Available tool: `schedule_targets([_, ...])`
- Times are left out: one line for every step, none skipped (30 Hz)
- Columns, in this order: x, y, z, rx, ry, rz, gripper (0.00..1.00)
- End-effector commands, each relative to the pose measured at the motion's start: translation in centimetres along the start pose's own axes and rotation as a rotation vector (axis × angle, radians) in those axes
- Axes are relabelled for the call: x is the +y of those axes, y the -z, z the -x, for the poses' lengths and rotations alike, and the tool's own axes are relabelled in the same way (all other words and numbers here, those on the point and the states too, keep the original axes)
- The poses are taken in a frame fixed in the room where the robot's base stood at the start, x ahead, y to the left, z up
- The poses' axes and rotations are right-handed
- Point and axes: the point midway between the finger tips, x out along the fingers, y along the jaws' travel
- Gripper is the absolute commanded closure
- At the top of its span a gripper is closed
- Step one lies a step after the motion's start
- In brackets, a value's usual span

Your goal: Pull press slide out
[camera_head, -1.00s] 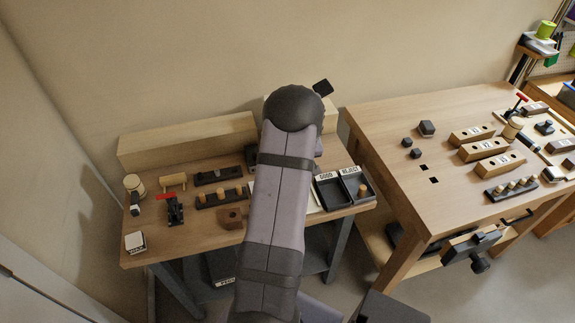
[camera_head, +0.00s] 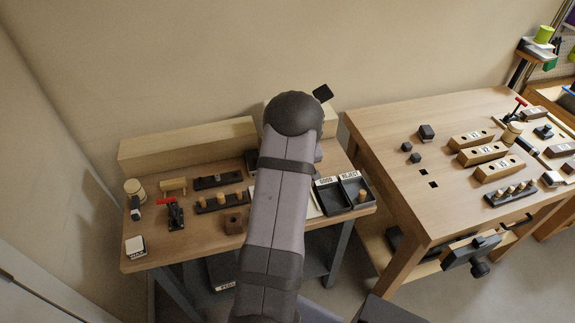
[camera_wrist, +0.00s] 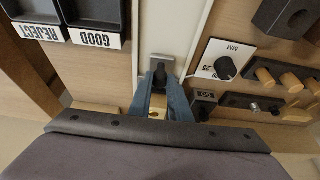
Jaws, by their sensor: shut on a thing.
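In the wrist view, the blue fingers of my gripper (camera_wrist: 160,96) are shut around a dark upright knob (camera_wrist: 160,74). The knob stands at a grey metal plate (camera_wrist: 163,63), which appears to be the press slide, at the end of a pale strip (camera_wrist: 177,22). A small wooden piece with a brass spot shows between the fingers, nearer the wrist. The fingers hide part of the knob and of the slide. In the head view my arm covers the gripper and the slide.
Black GOOD and REJECT trays (camera_head: 320,208) stand right of my arm on the bench. A dark knob on a white dial plate (camera_wrist: 225,68) and peg racks (camera_wrist: 290,78) lie close to the fingers.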

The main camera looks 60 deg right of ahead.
Motion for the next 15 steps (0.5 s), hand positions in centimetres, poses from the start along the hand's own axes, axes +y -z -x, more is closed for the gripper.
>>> schedule_targets([0.0,-0.1,0.3,-0.010,0.002,0.000,0.95])
schedule_targets([0.0,-0.2,0.3,-0.013,0.002,0.000,0.95])
schedule_targets([0.0,-0.3,0.3,-0.018,0.002,0.000,0.96])
schedule_targets([-0.1,-0.4,0.3,-0.022,0.003,0.000,0.95])
schedule_targets([-0.1,-0.5,0.3,-0.025,0.003,-0.001,0.95])
schedule_targets([-0.1,-0.5,0.4,-0.029,0.003,-0.001,0.95])
schedule_targets([-0.1,-0.6,0.4,-0.032,0.003,0.000,0.95])
schedule_targets([-0.1,-0.7,0.4,-0.035,0.002,0.000,0.95])
schedule_targets([-0.1,-0.8,0.5,-0.040,0.002,0.000,0.95])
schedule_targets([-0.1,-0.8,0.5,-0.043,0.003,0.000,0.96])
schedule_targets([-0.1,-0.9,0.5,-0.046,0.003,0.000,0.95])
schedule_targets([-0.1,-1.0,0.5,-0.051,0.003,-0.001,0.95])
schedule_targets([-0.1,-1.0,0.5,-0.054,0.003,-0.001,0.95])
schedule_targets([-0.1,-1.1,0.6,-0.057,0.003,0.000,0.95])
schedule_targets([-0.1,-1.2,0.6,-0.061,0.003,0.001,0.95])
